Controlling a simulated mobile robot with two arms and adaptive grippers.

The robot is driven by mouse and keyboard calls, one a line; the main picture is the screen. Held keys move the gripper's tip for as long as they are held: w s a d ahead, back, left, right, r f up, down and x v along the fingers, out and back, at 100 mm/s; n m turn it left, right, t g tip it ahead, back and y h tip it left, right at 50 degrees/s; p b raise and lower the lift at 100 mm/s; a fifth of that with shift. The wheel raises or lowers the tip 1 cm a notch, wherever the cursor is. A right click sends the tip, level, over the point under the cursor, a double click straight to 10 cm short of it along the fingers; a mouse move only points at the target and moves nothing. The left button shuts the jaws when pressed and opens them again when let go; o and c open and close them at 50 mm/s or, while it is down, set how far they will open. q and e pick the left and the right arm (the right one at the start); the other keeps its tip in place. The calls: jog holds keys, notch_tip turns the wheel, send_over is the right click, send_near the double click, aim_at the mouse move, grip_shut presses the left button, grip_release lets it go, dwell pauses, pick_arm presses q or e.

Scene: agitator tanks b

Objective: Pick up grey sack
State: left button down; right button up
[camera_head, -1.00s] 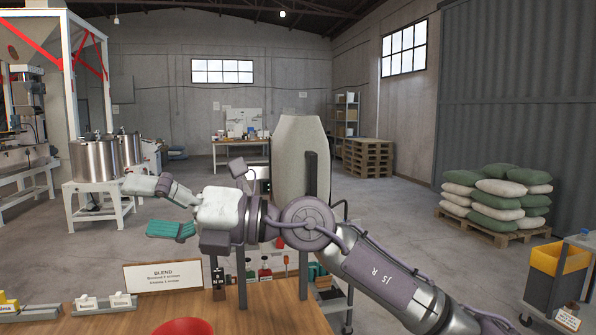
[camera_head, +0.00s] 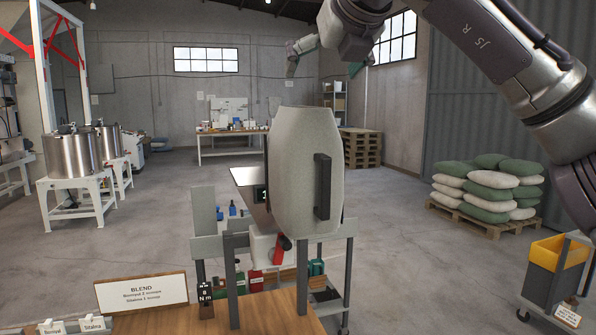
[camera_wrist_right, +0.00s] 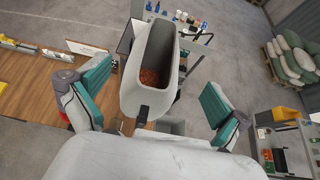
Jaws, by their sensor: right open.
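A pile of green and pale grey-white sacks (camera_head: 488,187) lies on a wooden pallet at the right of the head view, and at the right edge of the right wrist view (camera_wrist_right: 292,55). Which one is the grey sack I cannot tell. My right gripper (camera_head: 325,62) is open and empty, high above a tall grey hopper (camera_head: 300,170) and far from the pile. In the right wrist view its teal-padded fingers (camera_wrist_right: 152,95) are spread on both sides of the hopper's open top, which holds reddish-brown grains. My left gripper is not in view.
The hopper stands on grey posts at the wooden table (camera_head: 170,322), beside a BLEND sign (camera_head: 141,293). A cart with a yellow bin (camera_head: 560,255) stands at the right. Steel tanks (camera_head: 72,154) stand at the left. The floor before the pallet is clear.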

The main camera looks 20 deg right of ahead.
aim_at(305, 107)
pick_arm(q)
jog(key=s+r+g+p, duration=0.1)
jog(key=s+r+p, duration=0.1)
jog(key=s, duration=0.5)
pick_arm(e)
jog(key=p+x, duration=0.1)
jog(key=x, duration=0.4)
jog(key=p+x, duration=0.2)
jog(key=x, duration=0.4)
jog(key=shift+d+f, duration=0.15)
jog(key=shift+f, duration=0.3)
jog(key=shift+s+r, duration=0.15)
jog(key=shift+s, duration=0.05)
jog(key=c, duration=1.8)
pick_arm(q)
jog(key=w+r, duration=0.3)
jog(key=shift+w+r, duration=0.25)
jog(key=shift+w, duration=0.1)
pick_arm(e)
jog(key=shift+o, duration=0.2)
jog(key=shift+r, duration=0.1)
